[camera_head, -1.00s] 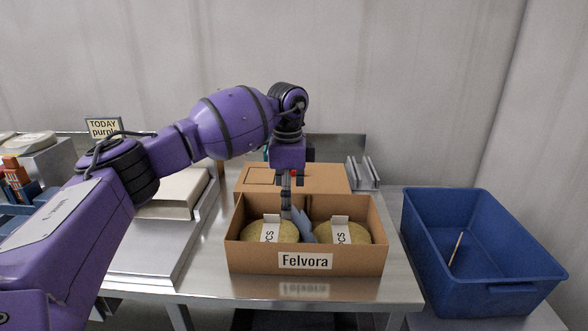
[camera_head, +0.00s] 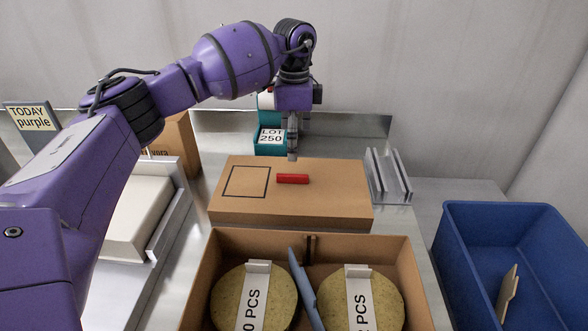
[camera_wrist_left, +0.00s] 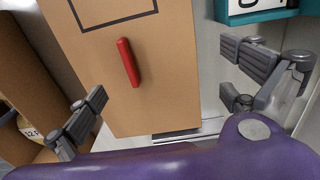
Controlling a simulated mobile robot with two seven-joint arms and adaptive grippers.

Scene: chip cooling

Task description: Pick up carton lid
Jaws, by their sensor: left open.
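The carton lid (camera_head: 335,198) is a flat brown box-like cover with a black square outline and a red handle (camera_head: 292,179) on top. It lies flat behind the open carton (camera_head: 198,275), and also shows in the left wrist view (camera_wrist_left: 165,70). My left gripper (camera_head: 293,150) is above the far side of the lid, near the handle. In the left wrist view its fingers (camera_wrist_left: 170,92) are spread wide and empty, with the red handle (camera_wrist_left: 129,62) between and beyond them, untouched. My right gripper is in no view.
The carton holds two round stacks with paper bands (camera_head: 360,300) and a blue-grey divider (camera_head: 304,290). A teal LOT 250 holder (camera_head: 270,140) stands behind the lid. A metal rack (camera_head: 388,176) is right of it. A blue bin (camera_head: 515,240) stands at the right.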

